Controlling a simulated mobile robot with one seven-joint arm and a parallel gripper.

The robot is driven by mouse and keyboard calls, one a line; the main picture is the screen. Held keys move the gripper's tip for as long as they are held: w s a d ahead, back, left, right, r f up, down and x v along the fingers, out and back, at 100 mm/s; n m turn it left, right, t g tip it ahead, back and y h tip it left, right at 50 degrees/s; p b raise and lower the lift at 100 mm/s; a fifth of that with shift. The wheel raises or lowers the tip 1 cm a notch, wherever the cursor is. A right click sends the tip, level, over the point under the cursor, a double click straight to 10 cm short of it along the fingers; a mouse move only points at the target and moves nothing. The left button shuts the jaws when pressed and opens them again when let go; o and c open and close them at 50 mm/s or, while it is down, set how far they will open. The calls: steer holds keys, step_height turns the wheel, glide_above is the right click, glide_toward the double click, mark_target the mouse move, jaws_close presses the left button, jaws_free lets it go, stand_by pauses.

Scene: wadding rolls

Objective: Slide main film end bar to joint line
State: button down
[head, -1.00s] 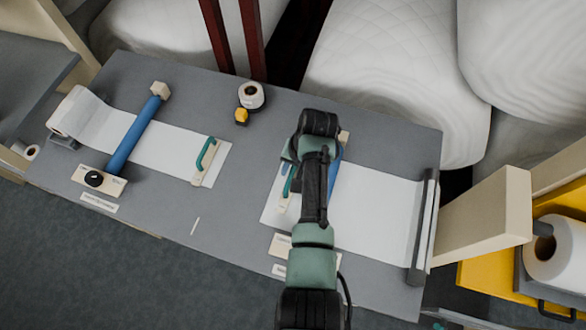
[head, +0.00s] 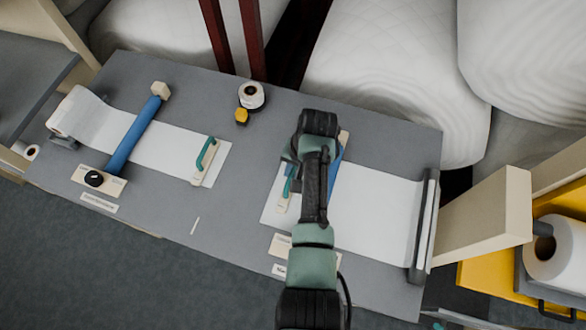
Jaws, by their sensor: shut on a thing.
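The right-hand film (head: 375,212) lies flat on the grey table, running from a dark holder at the right to a pale end bar (head: 282,203) with a teal handle (head: 288,182) at its left end. My gripper (head: 291,165) is over this bar, shut on its handle; my arm hides most of the jaws and part of the bar. A second film (head: 158,146) lies to the left, its own end bar (head: 206,172) with a teal handle at its right end. A short white mark (head: 195,226) is on the bare table between the two films, perhaps the joint line.
A blue roller (head: 133,135) crosses the left film. Another blue bar (head: 336,165) is partly behind my arm. The table between the two end bars is clear.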

stand_by(0.6)
steer(key=w+a+b, duration=0.1)
steer(key=a, duration=0.3)
steer(key=w+a+b, duration=0.2)
steer(key=a, duration=0.3)
steer(key=w+a+b, duration=0.1)
steer(key=a+b, duration=0.1)
steer(key=a, duration=0.3)
steer(key=shift+w, duration=0.3)
steer(key=shift+w+a+r, duration=0.1)
steer(key=shift+a, duration=0.25)
steer(key=c, duration=0.8)
jaws_free()
steer(key=shift+a, duration=0.1)
steer(key=shift+c, duration=0.2)
step_height(320, 180, up, 13)
steer(key=d+b, duration=0.1)
steer(key=d, duration=0.1)
steer(key=shift+s+d, duration=0.25)
steer(key=shift+s, duration=0.15)
